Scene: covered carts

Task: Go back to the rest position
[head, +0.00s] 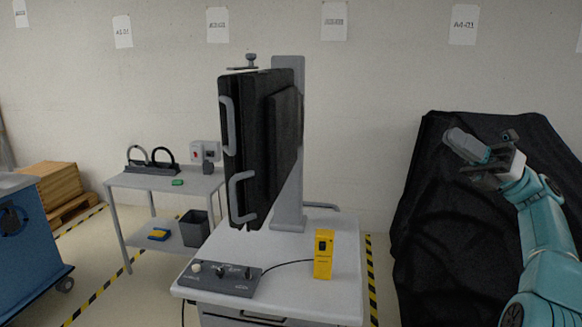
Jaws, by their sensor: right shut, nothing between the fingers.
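My right arm, teal and white, comes in from the lower right. My right gripper (472,157) is raised at the right, in front of a black draped cover (450,225). It is shut and empty, with clear space between it and the cart in the middle. My left gripper is not in the view.
A white-topped cart (300,290) in the middle carries a black panel with grey handles (246,150), a control box (220,279) and a yellow box (323,254). A grey side table (130,181), a blue cart (30,245) and wooden pallets (50,185) stand at the left.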

